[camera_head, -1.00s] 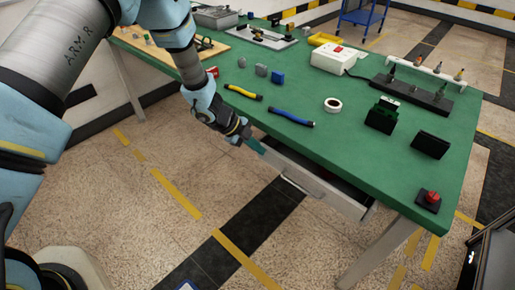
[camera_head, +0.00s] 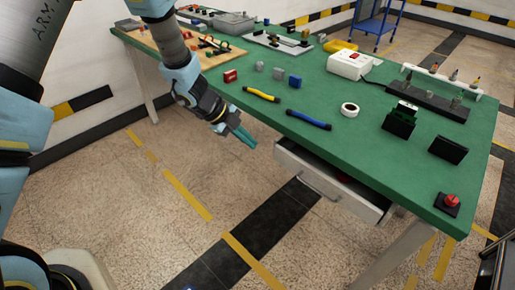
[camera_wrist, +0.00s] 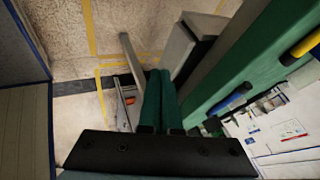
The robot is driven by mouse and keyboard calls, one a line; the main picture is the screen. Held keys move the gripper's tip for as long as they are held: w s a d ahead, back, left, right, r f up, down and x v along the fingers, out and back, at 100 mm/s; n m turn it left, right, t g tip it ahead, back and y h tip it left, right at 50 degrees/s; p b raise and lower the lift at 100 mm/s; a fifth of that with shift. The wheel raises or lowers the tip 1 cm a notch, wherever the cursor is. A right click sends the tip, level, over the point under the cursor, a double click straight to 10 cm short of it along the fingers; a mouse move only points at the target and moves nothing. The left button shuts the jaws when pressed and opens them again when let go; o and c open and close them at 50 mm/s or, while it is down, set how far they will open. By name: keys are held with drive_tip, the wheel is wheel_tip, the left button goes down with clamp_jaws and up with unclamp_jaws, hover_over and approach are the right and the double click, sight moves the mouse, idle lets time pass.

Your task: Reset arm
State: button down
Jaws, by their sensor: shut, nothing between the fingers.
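My gripper (camera_head: 243,137) hangs in the air just off the front edge of the green-topped table (camera_head: 330,110). Its teal fingers are together with nothing between them. In the wrist view the fingers (camera_wrist: 158,100) point ahead, with the table edge to their right. A drawer (camera_head: 330,185) under the tabletop stands partly open, to the right of my gripper and apart from it.
On the table lie a yellow-handled tool (camera_head: 261,94), a blue-handled tool (camera_head: 309,120) and a white tape roll (camera_head: 349,110). A red button (camera_head: 451,201) sits at the right corner. A blue cart (camera_head: 378,22) stands behind. The floor before the table is clear.

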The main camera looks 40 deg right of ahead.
drive_tip(key=shift+w+a+r, duration=0.2)
drive_tip(key=shift+r, duration=0.2)
drive_tip(key=w+a+r+n+t, duration=0.45)
drive_tip(key=w+a+n, duration=0.3)
drive_tip(key=w, duration=0.35)
drive_tip(key=w+a+r+n+t, duration=0.4)
drive_tip(key=w+a+r+n, duration=0.25)
drive_tip(key=w+a, duration=0.35)
drive_tip(key=w+a+r+n+y, duration=0.1)
drive_tip(key=a+r+n+y, duration=0.1)
drive_tip(key=a+n, duration=0.45)
drive_tip(key=a+r+n+y, duration=0.1)
drive_tip(key=a+n+y, duration=0.2)
drive_tip(key=a, duration=0.7)
drive_tip(key=s+a+r+n+g, duration=0.2)
drive_tip(key=s+a+n, duration=0.8)
drive_tip(key=s+a, duration=0.1)
drive_tip(key=shift+s+a+r+y, duration=0.2)
drive_tip(key=shift+a+y, duration=0.1)
drive_tip(key=shift+a, duration=0.25)
